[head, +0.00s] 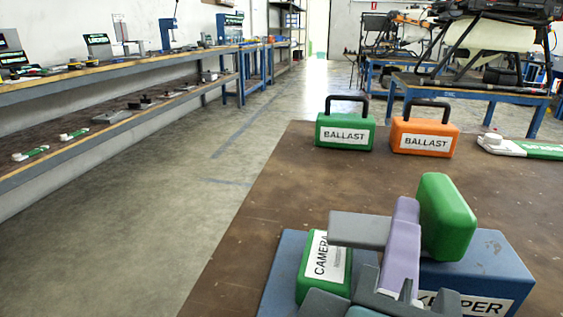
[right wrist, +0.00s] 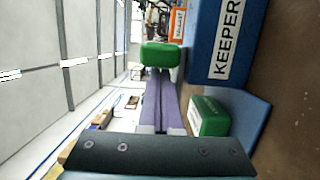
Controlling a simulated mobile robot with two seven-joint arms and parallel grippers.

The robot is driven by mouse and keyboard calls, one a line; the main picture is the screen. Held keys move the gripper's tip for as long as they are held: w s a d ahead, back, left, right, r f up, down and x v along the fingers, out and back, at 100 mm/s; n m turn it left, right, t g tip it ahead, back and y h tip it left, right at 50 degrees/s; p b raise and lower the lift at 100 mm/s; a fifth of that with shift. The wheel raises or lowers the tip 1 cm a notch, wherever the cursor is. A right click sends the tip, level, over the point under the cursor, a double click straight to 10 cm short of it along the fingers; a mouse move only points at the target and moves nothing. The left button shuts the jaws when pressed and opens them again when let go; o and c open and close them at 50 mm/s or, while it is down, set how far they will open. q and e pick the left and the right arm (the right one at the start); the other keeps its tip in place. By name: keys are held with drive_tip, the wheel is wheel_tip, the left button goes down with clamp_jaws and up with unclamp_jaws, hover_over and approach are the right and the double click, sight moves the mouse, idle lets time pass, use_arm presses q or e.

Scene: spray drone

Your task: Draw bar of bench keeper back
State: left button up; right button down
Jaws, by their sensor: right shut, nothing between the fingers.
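The bench keeper is a blue box (head: 490,265) with a KEEPER label, on the table at the lower right; it also shows in the right wrist view (right wrist: 209,45). A grey bar (head: 357,230) juts left over a green block labelled CAMERA (head: 325,268). A green handle-like block (head: 448,215) stands to the right of the bar, above the box. My right gripper (head: 405,212) is shut and empty. Its purple fingers cross in front of the bar and point towards the green handle (right wrist: 161,55). Whether they touch either is unclear.
A green BALLAST case (head: 345,133) and an orange BALLAST case (head: 424,137) stand at the back of the brown table (head: 270,200). A green-and-white piece (head: 530,149) lies at the right. The table's left part is bare; shelves line the left wall.

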sight(482, 270)
drive_tip(key=shift+s+a, duration=0.1)
drive_tip(key=d+p, duration=0.1)
drive_tip(key=d, duration=0.1)
drive_tip(key=s+d+p, duration=0.1)
drive_tip(key=d, duration=0.1)
drive_tip(key=d+p, duration=0.1)
drive_tip(key=d, duration=0.1)
drive_tip(key=shift+s+r, duration=0.1)
drive_tip(key=shift+s, duration=0.2)
drive_tip(key=shift+s+d, duration=0.1)
drive_tip(key=shift+d, duration=0.15)
